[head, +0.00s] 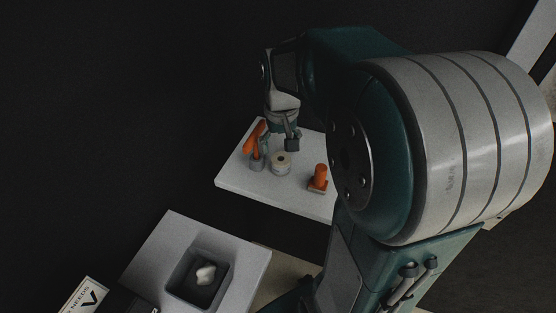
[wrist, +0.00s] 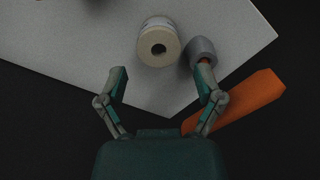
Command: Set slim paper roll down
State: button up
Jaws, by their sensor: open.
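The slim paper roll (head: 281,166) is pale cream with a dark core hole and stands upright on the white tabletop (head: 230,178). It also shows in the wrist view (wrist: 151,50), end face towards the camera. My gripper (wrist: 161,76) is open and empty, with its two fingers spread apart. The roll lies just beyond the fingertips, apart from them. In the head view, my gripper (head: 287,147) hangs just above and behind the roll; its fingers are partly hidden there.
A grey holder (wrist: 201,47) with an orange item (wrist: 250,99) stands close beside the roll, and my right finger overlaps it in the wrist view. An orange stamp-like object (head: 320,173) stands to the roll's right. A grey tray (head: 179,277) with a white lump is nearer.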

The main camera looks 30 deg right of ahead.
aim_at(280, 159)
notch_tip(280, 159, down, 6)
jog(key=shift+f, duration=0.1)
dwell(0.4)
jog(key=c, duration=1.1)
jog(key=shift+o, duration=0.2)
jog(key=shift+w+r, duration=0.1)
jog(key=shift+r, duration=0.45)
notch_tip(280, 159, up, 2)
jog(key=shift+r, duration=0.25)
jog(key=s+a+r, duration=0.3)
jog(key=s+r, duration=0.6)
jog(key=s, duration=0.4)
jog(key=shift+s+a+r, duration=0.25)
jog(key=shift+s, duration=0.15)
